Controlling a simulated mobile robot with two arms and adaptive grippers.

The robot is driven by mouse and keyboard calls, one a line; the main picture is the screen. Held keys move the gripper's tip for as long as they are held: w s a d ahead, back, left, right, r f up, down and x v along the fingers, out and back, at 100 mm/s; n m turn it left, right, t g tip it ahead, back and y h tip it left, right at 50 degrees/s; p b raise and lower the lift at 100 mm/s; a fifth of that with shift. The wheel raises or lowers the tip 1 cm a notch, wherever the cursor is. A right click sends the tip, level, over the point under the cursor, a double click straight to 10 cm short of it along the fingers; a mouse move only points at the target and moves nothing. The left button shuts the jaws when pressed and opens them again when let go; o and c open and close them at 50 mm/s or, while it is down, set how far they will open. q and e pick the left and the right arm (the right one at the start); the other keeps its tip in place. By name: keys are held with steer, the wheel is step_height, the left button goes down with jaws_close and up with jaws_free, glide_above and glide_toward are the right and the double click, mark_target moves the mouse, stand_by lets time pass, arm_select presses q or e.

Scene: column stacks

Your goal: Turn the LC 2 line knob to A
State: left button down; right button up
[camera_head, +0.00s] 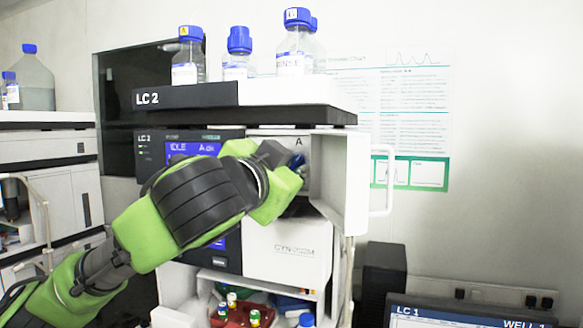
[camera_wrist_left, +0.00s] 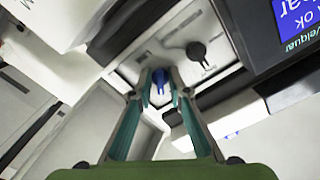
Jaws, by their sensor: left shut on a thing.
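The LC 2 stack stands in the middle of the head view, with its name plate (camera_head: 190,97) on the top tray's front edge. My left gripper (camera_head: 293,168) reaches into the open bay at its upper right. A blue knob (camera_head: 297,160) shows at the fingertips, just below a letter A on the panel. In the left wrist view the two fingers (camera_wrist_left: 160,88) are shut on the blue knob (camera_wrist_left: 160,76), one on each side. The gripper hides part of the knob and its lower surroundings in the head view. My right gripper is not in view.
A white door (camera_head: 340,180) stands open right of the bay. A dark knob (camera_wrist_left: 197,50) sits beside the blue one in the left wrist view. Blue-capped bottles (camera_head: 239,55) stand on top. A tray of vials (camera_head: 232,315) lies below. A screen (camera_head: 470,310) stands lower right.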

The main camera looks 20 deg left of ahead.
arm_select(q)
steer(key=n+b, duration=0.2)
steer(key=b, duration=0.1)
steer(key=shift+d+f+n, duration=0.1)
steer(key=shift+f+n, duration=0.1)
steer(key=shift+n, duration=0.2)
steer(key=n+b, duration=0.2)
steer(key=shift+r+n, duration=0.1)
steer(key=shift+n, duration=0.3)
steer(key=shift+r+n+b, duration=0.1)
steer(key=shift+n+b, duration=0.4)
steer(key=shift+r, duration=0.1)
steer(key=c, duration=2.2)
jaws_free()
